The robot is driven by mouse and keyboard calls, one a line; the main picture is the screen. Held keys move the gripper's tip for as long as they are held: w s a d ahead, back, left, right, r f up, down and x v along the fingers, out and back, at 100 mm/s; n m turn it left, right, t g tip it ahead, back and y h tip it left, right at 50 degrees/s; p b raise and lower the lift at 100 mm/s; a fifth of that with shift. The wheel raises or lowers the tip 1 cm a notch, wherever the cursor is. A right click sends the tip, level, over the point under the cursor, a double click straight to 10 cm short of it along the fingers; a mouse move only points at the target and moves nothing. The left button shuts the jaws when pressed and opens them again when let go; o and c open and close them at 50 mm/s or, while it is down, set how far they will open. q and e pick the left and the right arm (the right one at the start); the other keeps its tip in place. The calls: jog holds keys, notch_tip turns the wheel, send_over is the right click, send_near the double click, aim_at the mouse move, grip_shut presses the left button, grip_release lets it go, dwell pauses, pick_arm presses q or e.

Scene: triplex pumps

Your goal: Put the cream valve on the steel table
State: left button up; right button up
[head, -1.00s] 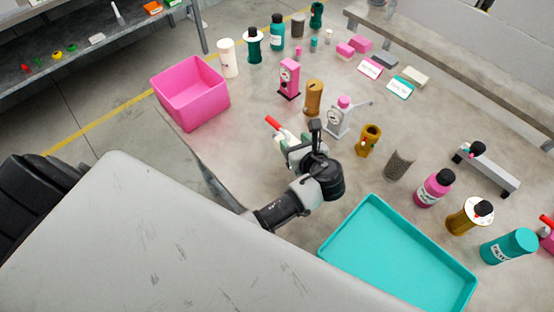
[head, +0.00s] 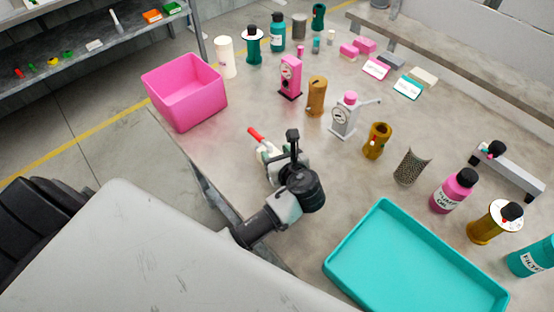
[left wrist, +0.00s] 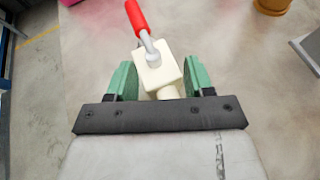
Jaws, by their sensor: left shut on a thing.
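The cream valve with a red lever handle (left wrist: 155,68) is between the green fingers of my left gripper (left wrist: 152,85) in the left wrist view. The gripper is shut on its cream body. In the head view my left gripper (head: 274,165) is over the near left part of the steel table (head: 235,115), and the valve's red handle (head: 256,135) points up and left. The gripper hides much of the valve body. I cannot tell whether the valve touches the table. My right gripper is not in view.
A pink bin (head: 185,92) stands at the table's left edge, and a teal tray (head: 415,265) lies at the near right. A grey-and-pink gauge device (head: 345,115), a brown cylinder (head: 316,97) and several bottles stand beyond. Bare table surrounds the gripper.

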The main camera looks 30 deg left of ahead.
pick_arm(q)
jog(key=shift+r, duration=0.1)
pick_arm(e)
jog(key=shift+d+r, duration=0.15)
pick_arm(q)
jog(key=o, duration=1)
jog(key=shift+c, duration=0.2)
jog(key=o, duration=0.4)
jog(key=shift+c, duration=0.2)
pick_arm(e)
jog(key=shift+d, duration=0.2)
pick_arm(q)
jog(key=shift+s+d, duration=0.15)
jog(key=v, duration=1.1)
jog(key=shift+s+d+r, duration=0.2)
jog(key=shift+d, duration=0.1)
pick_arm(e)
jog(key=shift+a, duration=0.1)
